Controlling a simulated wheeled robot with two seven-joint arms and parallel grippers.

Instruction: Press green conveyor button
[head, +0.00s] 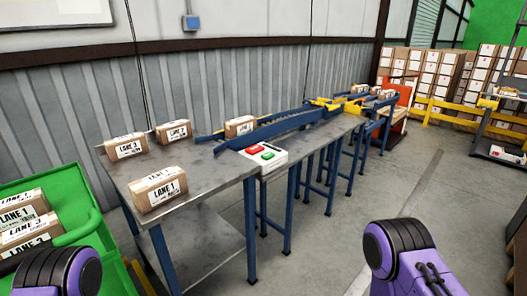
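The green conveyor button (267,155) sits on a white control box (261,160) at the front edge of the table, beside a red button (254,149). My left arm shows only as a purple and black link at the bottom left. My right arm shows as a purple link at the bottom right. Neither gripper's fingers are in the frame. Nothing of mine is near the control box.
Cartons marked LANE 1 (160,189) and LANE 3 (125,146) stand on the metal table (215,178). A blue conveyor (285,126) runs to the back right. A green bin (82,189) with cartons is at the left.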

